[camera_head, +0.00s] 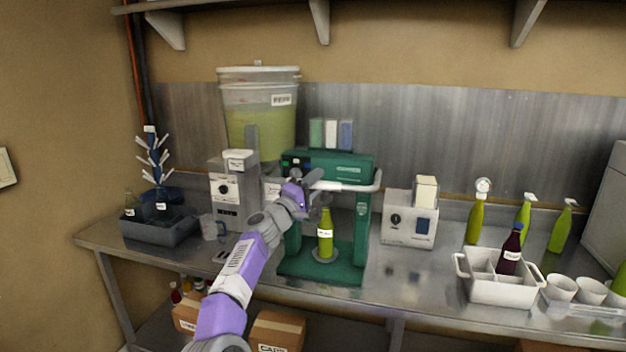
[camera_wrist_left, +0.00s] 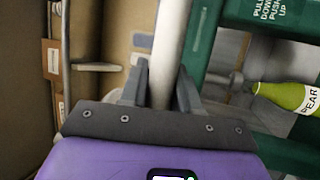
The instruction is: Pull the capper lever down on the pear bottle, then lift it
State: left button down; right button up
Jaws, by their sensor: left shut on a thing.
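The green bench capper (camera_head: 328,168) stands on the steel bench, with a pale lever bar (camera_head: 345,187) across its front. In the left wrist view the lever bar (camera_wrist_left: 168,50) runs between my fingers. My left gripper (camera_head: 312,182) is shut on this bar; it also shows in the left wrist view (camera_wrist_left: 160,92). The green pear bottle (camera_head: 325,236) stands upright on the capper's base, under the head. In the left wrist view its "PEAR" label (camera_wrist_left: 303,98) shows, and its neck lies by a grey metal part. Whether a cap is on it I cannot tell. My right gripper is out of view.
A dispenser (camera_head: 228,200) and a tall bucket (camera_head: 262,120) stand left and behind. A white box (camera_head: 408,222) is on the right. Farther right are a white crate (camera_head: 495,288) holding a dark bottle (camera_head: 510,258), several green bottles and cups.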

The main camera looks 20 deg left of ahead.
pick_arm(q)
jog(key=shift+f, duration=0.4)
jog(key=shift+r, duration=0.1)
jog(key=c, duration=0.9)
grip_release()
jog(key=shift+s, duration=0.1)
jog(key=b+v, duration=0.4)
jog(key=v, duration=0.3)
jog(key=shift+s, duration=0.3)
